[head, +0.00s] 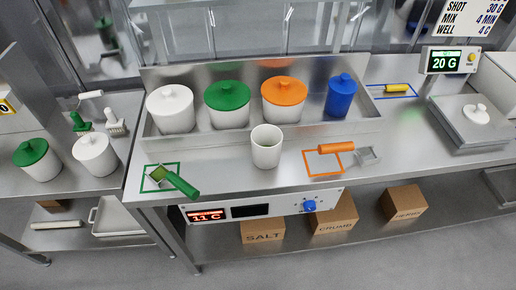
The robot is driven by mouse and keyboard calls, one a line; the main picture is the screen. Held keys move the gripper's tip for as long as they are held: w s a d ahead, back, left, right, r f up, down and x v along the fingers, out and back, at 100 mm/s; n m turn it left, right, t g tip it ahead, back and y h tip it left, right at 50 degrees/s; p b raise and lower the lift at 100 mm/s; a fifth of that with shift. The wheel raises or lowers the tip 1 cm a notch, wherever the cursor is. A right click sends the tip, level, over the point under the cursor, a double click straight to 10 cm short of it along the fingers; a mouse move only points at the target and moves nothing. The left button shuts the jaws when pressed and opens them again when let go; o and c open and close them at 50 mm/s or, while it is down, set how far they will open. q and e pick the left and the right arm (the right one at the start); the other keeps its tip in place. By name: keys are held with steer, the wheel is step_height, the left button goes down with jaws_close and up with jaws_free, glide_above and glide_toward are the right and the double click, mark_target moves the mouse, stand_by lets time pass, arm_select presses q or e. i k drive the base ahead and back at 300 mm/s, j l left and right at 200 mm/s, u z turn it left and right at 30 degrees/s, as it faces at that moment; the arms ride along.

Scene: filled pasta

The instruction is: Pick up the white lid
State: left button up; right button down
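A loose white lid (477,115) with a small knob lies on the flat steel scale plate (468,138) at the right. An open white canister (266,150) without a lid stands on the counter in the middle. Neither of my grippers is in view.
Green-lidded (228,96) and orange-lidded (284,92) canisters and a blue one (341,95) stand in the back tray. A green scoop (175,181), an orange scoop (336,147) and a yellow tool (397,87) lie by outlined marks. A display (445,62) stands behind the scale.

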mark_target(476, 114)
steer(key=i+l, duration=0.1)
steer(key=l, duration=1.05)
steer(key=i+l+u, duration=0.15)
steer(key=l, duration=1)
